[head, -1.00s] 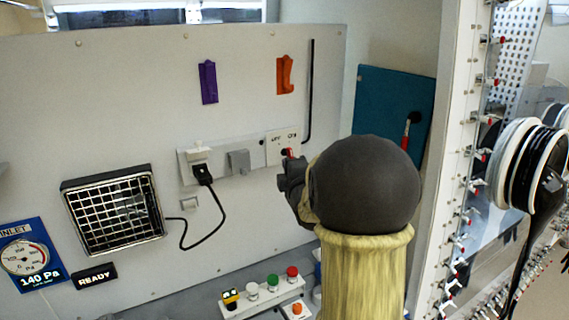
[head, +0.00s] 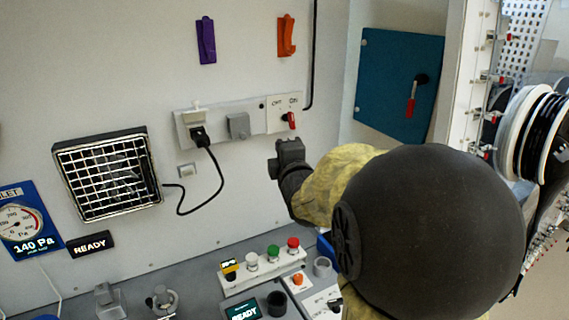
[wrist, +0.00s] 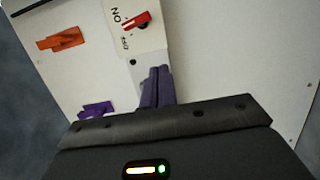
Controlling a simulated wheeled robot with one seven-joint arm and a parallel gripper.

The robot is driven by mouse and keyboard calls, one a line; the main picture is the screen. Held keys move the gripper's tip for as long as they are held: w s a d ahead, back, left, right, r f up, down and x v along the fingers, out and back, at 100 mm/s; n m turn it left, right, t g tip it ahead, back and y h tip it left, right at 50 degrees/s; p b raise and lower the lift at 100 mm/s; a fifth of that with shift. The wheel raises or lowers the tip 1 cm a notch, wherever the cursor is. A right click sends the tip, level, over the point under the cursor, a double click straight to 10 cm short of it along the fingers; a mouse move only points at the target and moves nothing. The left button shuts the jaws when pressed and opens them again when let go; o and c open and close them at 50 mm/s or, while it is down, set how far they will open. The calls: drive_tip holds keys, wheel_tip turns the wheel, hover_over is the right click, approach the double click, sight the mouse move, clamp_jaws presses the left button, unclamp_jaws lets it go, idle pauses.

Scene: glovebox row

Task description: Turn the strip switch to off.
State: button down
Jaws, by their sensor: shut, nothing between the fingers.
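The strip switch (head: 290,121) is a red lever on a white plate at the right end of the grey power strip (head: 219,127). OFF is printed to the left and ON to the right above it. The lever sits below the ON side; its exact angle is hard to tell. My gripper (head: 289,146) is shut and empty, just below the switch in the head view. Its closed fingers show in the wrist view (wrist: 157,80), apart from the lever.
A black plug (head: 200,138) with a cord sits in the strip, left of a grey block (head: 237,126). Purple (head: 206,40) and orange (head: 286,36) holders hang above. A vent grille (head: 107,174) is at left. A teal panel (head: 385,75) with another red handle is at right.

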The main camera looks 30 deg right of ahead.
drive_tip(key=v, duration=0.3)
drive_tip(key=shift+b, duration=0.3)
drive_tip(key=c, duration=2.1)
unclamp_jaws()
